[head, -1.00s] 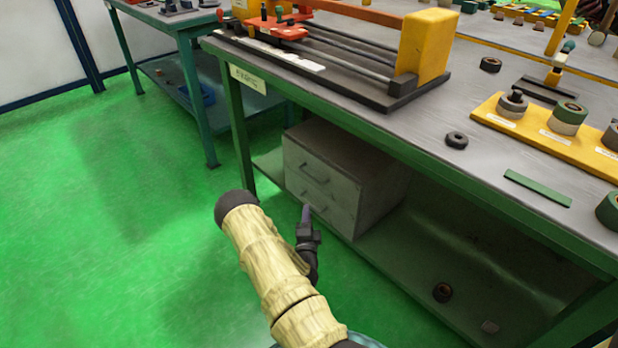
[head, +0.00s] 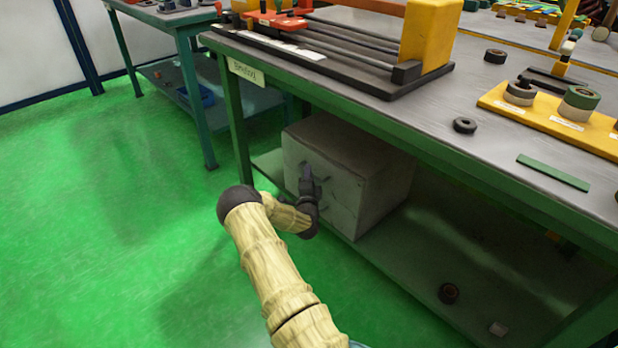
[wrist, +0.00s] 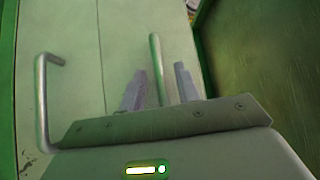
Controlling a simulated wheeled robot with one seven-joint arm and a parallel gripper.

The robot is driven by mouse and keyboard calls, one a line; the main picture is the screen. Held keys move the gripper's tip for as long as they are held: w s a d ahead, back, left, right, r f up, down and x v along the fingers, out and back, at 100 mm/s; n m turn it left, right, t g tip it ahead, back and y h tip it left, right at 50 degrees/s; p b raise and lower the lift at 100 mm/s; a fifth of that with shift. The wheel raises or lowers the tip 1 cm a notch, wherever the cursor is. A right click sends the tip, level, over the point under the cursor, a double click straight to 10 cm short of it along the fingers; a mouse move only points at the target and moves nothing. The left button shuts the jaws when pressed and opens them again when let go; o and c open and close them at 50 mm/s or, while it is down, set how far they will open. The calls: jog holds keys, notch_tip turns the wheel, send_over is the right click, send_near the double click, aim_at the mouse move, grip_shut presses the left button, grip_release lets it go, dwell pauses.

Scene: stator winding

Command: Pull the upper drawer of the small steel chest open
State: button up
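The small steel chest (head: 375,190) stands on the shelf under the bench, its drawers looking shut. In the head view my gripper (head: 307,172) is in front of its upper part. The ends of the upper drawer's handle (head: 326,180) show on both sides of the gripper. In the wrist view my gripper (wrist: 158,84) is open. Its two fingers stand apart with a bar handle (wrist: 155,60) between them, with gaps on both sides. A second bar handle (wrist: 42,105) is at the left, across a seam in the front. The lower handle is mostly hidden by my arm in the head view.
The bench top (head: 400,110) overhangs the chest, and a green bench leg (head: 236,130) stands to its left. Green floor (head: 110,230) is open in front and left.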

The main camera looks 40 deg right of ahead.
jog(key=shift+w+d, duration=0.4)
jog(key=shift+w, duration=0.1)
jog(key=shift+r, duration=0.1)
grip_shut()
jog(key=shift+s, duration=0.15)
